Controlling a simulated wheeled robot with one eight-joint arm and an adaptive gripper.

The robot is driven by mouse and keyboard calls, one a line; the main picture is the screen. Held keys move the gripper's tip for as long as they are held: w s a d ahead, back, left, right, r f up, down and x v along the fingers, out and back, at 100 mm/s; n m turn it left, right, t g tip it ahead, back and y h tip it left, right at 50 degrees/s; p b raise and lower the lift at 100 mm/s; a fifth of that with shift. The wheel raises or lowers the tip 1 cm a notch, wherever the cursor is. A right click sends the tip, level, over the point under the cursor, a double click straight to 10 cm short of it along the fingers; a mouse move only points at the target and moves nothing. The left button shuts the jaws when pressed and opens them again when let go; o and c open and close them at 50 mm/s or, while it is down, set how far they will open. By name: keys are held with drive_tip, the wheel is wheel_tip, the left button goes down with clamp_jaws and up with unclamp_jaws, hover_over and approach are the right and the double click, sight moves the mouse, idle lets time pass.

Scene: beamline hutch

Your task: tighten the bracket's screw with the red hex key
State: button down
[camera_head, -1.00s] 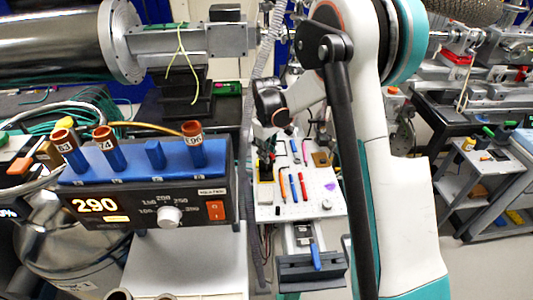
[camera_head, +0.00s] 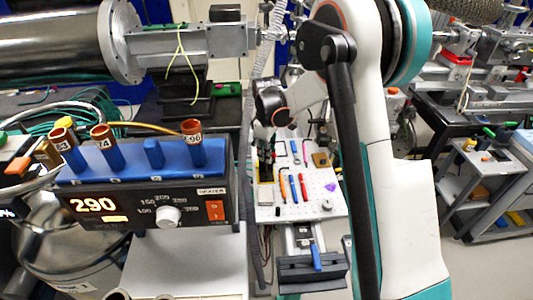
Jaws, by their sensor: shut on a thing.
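My gripper (camera_head: 265,158) is small in the head view, at the left edge of a white perforated board (camera_head: 320,203). It points down over a dark and yellow piece (camera_head: 264,176), probably the bracket. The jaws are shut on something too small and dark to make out. I cannot tell whether it touches the bracket. The screw is not discernible. A thin pinkish-red bent piece (camera_head: 306,149) lies at the board's back; I cannot tell whether it is the red hex key.
On the board lie a red-orange tool (camera_head: 302,186), a blue tool (camera_head: 293,188), a brown block (camera_head: 320,159) and a purple piece (camera_head: 331,186). A blue-topped heater unit (camera_head: 150,190) reading 290 fills the left foreground. A grey cart (camera_head: 480,185) stands at the right.

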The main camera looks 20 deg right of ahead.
drive_tip(key=shift+f+b, duration=0.4)
drive_tip(key=shift+f, duration=0.15)
idle(0.6)
drive_tip(key=m, duration=0.4)
drive_tip(key=shift+b, duration=0.35)
drive_tip(key=m, duration=0.2)
drive_tip(key=shift+f+m, duration=0.1)
drive_tip(key=shift+m, duration=0.3)
drive_tip(key=shift+m+b, duration=0.3)
drive_tip(key=shift+m, duration=0.3)
drive_tip(key=m, duration=0.4)
